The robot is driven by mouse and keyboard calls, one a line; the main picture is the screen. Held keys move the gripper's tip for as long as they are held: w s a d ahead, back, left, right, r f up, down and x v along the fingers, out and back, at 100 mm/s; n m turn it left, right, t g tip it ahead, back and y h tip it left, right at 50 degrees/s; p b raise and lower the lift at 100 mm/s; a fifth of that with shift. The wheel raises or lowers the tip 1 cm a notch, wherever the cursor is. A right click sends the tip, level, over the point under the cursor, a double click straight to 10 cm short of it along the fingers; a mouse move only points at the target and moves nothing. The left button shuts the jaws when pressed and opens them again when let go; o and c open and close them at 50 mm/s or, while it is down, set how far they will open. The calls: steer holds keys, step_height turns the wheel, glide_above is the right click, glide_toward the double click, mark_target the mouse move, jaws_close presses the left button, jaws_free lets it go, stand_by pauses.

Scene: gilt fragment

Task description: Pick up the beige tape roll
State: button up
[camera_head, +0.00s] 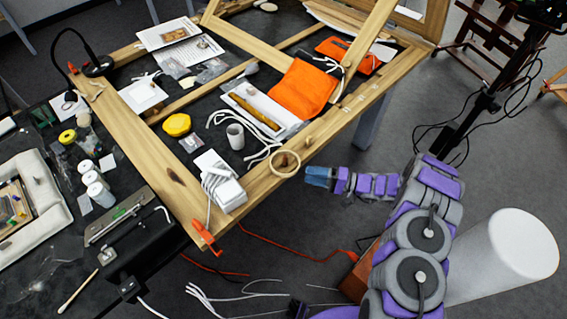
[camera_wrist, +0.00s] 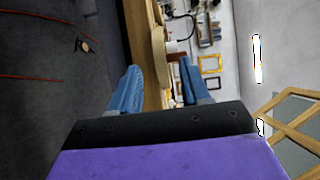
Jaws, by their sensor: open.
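The beige tape roll (camera_head: 285,163) is a pale ring at the right front edge of the wooden frame on the table. Its hole shows in the head view. My gripper (camera_head: 317,177) is just to the right of the roll, beyond the frame's edge, with a small gap between them. In the wrist view, my gripper's blue fingers (camera_wrist: 158,86) are spread apart with nothing held between them. Tan and pale shapes lie beyond the fingertips there, but I cannot tell clearly which is the roll.
The wooden frame (camera_head: 168,170) surrounds the cluttered dark tabletop. An orange cloth (camera_head: 301,90), a white cup (camera_head: 235,136) and a white block with cord (camera_head: 222,186) are near the roll. An orange clamp (camera_head: 204,236) grips the frame's front corner. Cables lie on the floor.

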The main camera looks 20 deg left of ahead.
steer(key=a, duration=0.3)
steer(key=shift+s+a+b, duration=0.2)
steer(key=shift+s+b, duration=0.15)
steer(key=shift+s, duration=0.05)
steer(key=shift+a+f, duration=0.15)
steer(key=shift+a, duration=0.5)
steer(key=shift+c, duration=0.4)
steer(key=shift+d, duration=0.2)
jaws_close()
